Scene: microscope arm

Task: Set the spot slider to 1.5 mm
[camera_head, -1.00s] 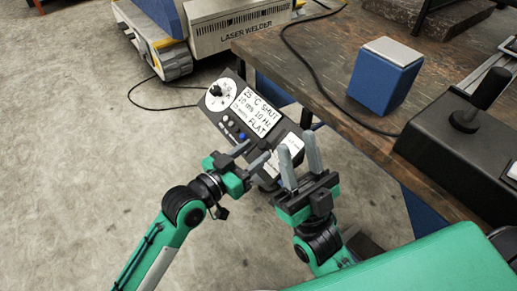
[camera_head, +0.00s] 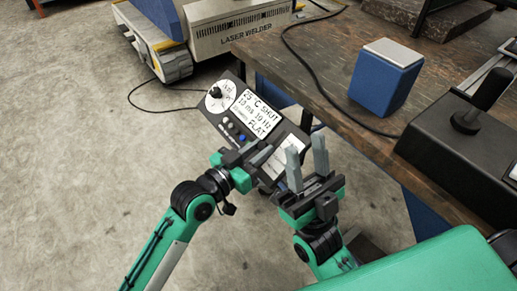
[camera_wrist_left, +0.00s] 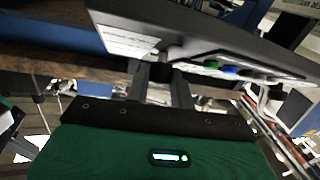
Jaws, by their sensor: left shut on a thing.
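The control panel (camera_head: 222,116) is a tilted dark box with a round white dial, coloured buttons and a lit screen (camera_head: 259,112) that reads 25 °C, SHUT, 10 Hz and FLAT. My left gripper (camera_head: 256,155) is at the panel's lower edge. In the left wrist view its fingers (camera_wrist_left: 160,84) are shut on a small dark knob (camera_wrist_left: 159,70) on the panel's edge, seemingly the spot slider. The slider's scale and setting cannot be read. My right gripper (camera_head: 306,146) is open and empty, its fingers pointing up just right of the panel's lower end.
A wooden bench (camera_head: 345,115) lies to the right, with a blue block (camera_head: 385,82) and a dark joystick box (camera_head: 455,145) on it. The laser welder (camera_head: 240,30) stands behind the panel. A black cable crosses the bench. The floor at left is clear.

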